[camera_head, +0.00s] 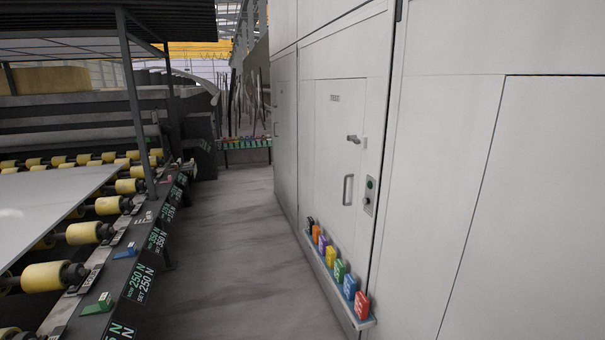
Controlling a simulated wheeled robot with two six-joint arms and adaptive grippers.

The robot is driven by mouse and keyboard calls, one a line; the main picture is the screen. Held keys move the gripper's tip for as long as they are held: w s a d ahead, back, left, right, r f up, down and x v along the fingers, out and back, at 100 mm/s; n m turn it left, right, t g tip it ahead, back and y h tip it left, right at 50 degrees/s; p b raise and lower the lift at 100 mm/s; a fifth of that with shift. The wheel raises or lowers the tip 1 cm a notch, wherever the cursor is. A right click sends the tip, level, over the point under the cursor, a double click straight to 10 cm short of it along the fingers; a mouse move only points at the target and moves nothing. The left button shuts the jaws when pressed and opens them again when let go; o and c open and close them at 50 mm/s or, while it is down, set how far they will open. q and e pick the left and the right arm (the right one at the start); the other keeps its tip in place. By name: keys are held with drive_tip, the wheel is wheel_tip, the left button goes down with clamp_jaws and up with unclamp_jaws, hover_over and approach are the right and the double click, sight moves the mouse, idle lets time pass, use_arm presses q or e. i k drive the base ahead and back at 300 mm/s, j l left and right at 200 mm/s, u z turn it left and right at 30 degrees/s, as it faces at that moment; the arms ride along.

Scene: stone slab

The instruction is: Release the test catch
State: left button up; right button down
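A white door (325,150) in the white wall on the right has a small dark label (334,98) near its top, too small to read surely; it looks like "TEST". A small grey lever-like catch (354,139) sticks out at the door's right edge, roughly level. Below it is a grey upright pull handle (348,190). The door looks shut. Neither of my grippers is in view, so nothing of mine is seen at the catch.
A roller conveyor (90,235) with a pale slab (45,205) stands left. The grey floor (235,240) between is clear.

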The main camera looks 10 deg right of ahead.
sight(357, 141)
drive_tip(key=i, duration=2.25)
drive_tip(key=z, duration=0.55)
